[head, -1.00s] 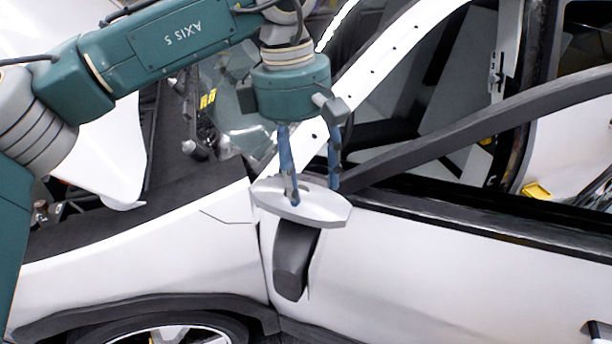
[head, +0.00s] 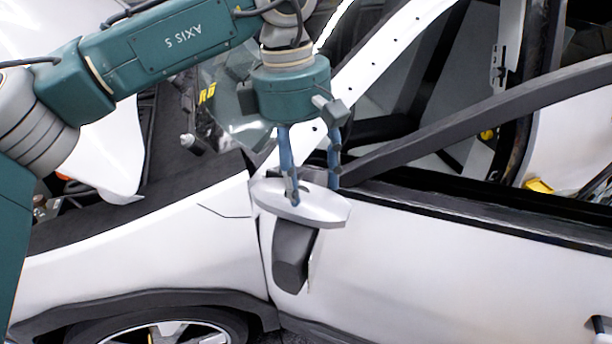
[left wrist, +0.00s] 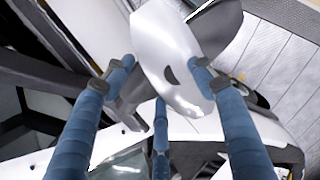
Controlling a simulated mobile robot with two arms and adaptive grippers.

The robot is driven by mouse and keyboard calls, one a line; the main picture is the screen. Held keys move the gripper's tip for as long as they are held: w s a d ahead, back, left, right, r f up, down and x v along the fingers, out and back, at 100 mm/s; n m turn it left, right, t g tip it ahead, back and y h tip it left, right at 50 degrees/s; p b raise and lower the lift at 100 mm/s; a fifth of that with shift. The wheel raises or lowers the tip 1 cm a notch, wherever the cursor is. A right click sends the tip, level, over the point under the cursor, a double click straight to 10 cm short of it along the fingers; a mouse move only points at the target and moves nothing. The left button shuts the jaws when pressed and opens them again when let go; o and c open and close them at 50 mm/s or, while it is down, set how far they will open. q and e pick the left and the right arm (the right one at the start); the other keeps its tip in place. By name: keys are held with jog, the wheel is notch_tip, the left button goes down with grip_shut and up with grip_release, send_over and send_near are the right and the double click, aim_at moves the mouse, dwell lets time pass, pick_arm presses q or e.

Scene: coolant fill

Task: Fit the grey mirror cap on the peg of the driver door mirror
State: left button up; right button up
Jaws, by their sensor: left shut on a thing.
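The grey mirror cap (head: 324,213) is a pale, flat, pointed shell in the head view. My left gripper (head: 313,194) points down from above with its blue fingers shut on the cap. The dark driver door mirror (head: 292,258) shows directly below the cap, on the white car side. The cap covers its top, so the peg is hidden and I cannot tell whether cap and mirror touch. In the left wrist view the cap (left wrist: 168,45) lies between the fingertips of my left gripper (left wrist: 160,72), with a dark notch near one finger. My right gripper is not in view.
The white door (head: 450,255) extends right of the mirror, and the white fender (head: 140,255) lies left above the wheel (head: 165,333). A dark bar (head: 470,125) runs diagonally above the door. The white windscreen pillar (head: 375,70) rises close behind my gripper.

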pick_arm(q)
jog(key=shift+f, duration=0.2)
jog(key=o, duration=1.3)
jog(key=shift+c, duration=0.2)
notch_tip(320, 180, up, 12)
jog(key=a, duration=0.1)
jog(key=shift+w+a, duration=0.15)
jog(key=shift+w, duration=0.15)
